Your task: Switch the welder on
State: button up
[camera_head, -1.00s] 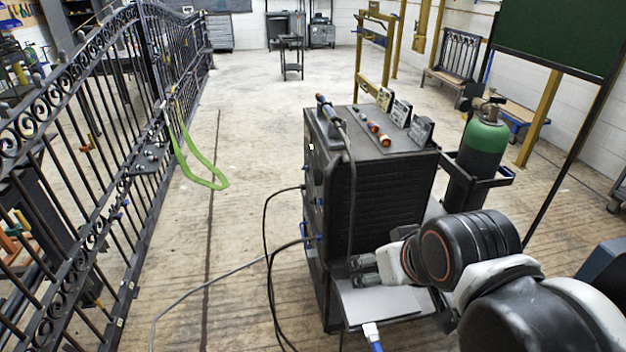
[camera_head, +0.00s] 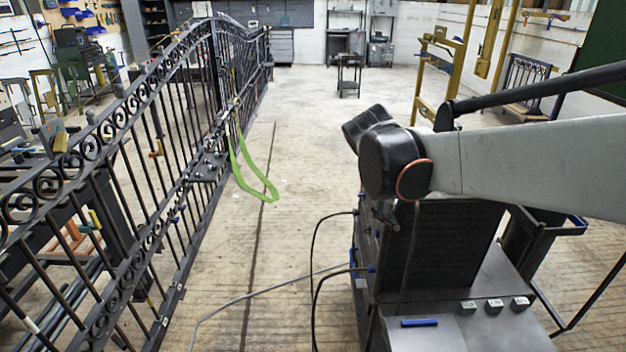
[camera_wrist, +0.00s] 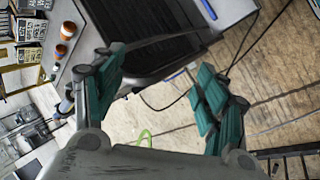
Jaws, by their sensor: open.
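The welder (camera_head: 440,250) is the black louvred cabinet at right of centre in the head view. Its front, with cables and knobs, faces left and is seen very edge-on; I cannot make out a power switch. My arm crosses above the welder and hides most of its top. In the wrist view my gripper (camera_wrist: 158,65) is open and empty, its two teal-padded fingers wide apart. The welder's dark louvred side (camera_wrist: 150,45) shows beyond and between them. In the head view my wrist hides most of the gripper, near the welder's upper front edge.
A black scroll gate (camera_head: 185,150) runs along the left, with a green strap (camera_head: 250,185) hanging from it. Cables (camera_head: 315,270) run from the welder's front across the floor. The floor between gate and welder is otherwise clear. A grey shelf (camera_head: 480,325) with small blocks adjoins the welder.

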jog(key=w+a+f+n+h, duration=0.2)
jog(key=w+a+h, duration=0.1)
jog(key=w, duration=0.7)
jog(key=w+a+f+n+h+p, duration=0.1)
jog(key=w+a+f+h, duration=0.2)
jog(key=w+a+f, duration=0.35)
jog(key=w+a+f+n+h+p, duration=0.1)
jog(key=w+a+f+h, duration=0.25)
jog(key=f, duration=0.55)
jog(key=b+x, duration=0.4)
jog(key=x, duration=0.9)
jog(key=shift+w+d+r, duration=0.15)
jog(key=shift+w+d, duration=0.15)
jog(key=shift+w, duration=0.2)
jog(key=c, duration=1)
